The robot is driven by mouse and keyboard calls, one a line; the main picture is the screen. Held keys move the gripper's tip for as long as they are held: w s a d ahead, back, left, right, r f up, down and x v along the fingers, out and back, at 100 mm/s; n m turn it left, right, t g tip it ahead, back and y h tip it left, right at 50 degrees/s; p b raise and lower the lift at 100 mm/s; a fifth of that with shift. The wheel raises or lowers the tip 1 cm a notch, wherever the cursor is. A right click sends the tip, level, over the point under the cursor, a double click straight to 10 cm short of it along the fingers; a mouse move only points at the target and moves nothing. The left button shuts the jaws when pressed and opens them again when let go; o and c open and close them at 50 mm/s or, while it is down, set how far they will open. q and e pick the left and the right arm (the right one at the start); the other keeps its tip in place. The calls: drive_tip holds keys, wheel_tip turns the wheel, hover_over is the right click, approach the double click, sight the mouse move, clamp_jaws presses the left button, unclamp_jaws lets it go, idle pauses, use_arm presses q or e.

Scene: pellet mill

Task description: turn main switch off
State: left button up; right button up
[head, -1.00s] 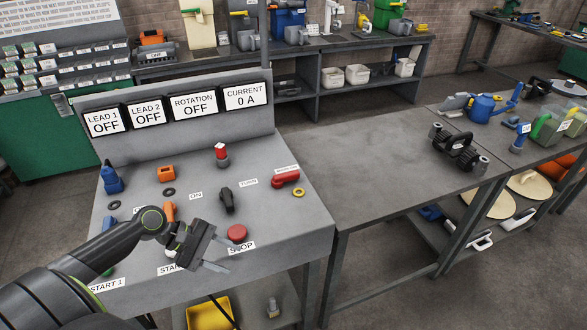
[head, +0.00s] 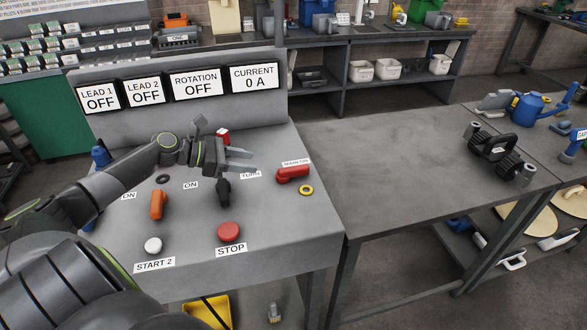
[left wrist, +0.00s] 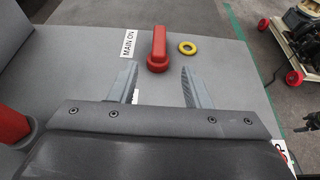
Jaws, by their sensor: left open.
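The main switch (head: 293,174) is a red rotary handle on the right of the grey sloped panel, beside a label reading MAIN ON. A yellow ring (head: 306,190) lies next to it. My left gripper (head: 247,163) is above the panel, to the left of the switch, open and empty. In the left wrist view the main switch (left wrist: 158,48) stands just beyond the gap between the open fingertips (left wrist: 158,76), apart from both. The yellow ring (left wrist: 187,47) is right of it there. My right gripper is not in view.
A black handle (head: 223,192), an orange handle (head: 157,204), a red STOP button (head: 229,232) and a white START 2 button (head: 153,245) are on the panel. A red-topped part (head: 223,136) stands behind my gripper. Displays (head: 195,84) read OFF and 0 A.

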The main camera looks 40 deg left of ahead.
sight(292, 168)
use_arm(q)
drive_tip(key=p+x, duration=0.1)
drive_tip(key=x, duration=1.1)
drive_tip(key=shift+w+d+f, duration=0.2)
drive_tip(key=shift+w, duration=0.1)
drive_tip(key=shift+x, duration=0.75)
drive_tip(key=shift+f, duration=0.1)
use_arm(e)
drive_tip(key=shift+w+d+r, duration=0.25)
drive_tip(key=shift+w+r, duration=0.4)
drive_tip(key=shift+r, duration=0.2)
use_arm(q)
drive_tip(key=shift+c, duration=0.2)
clamp_jaws()
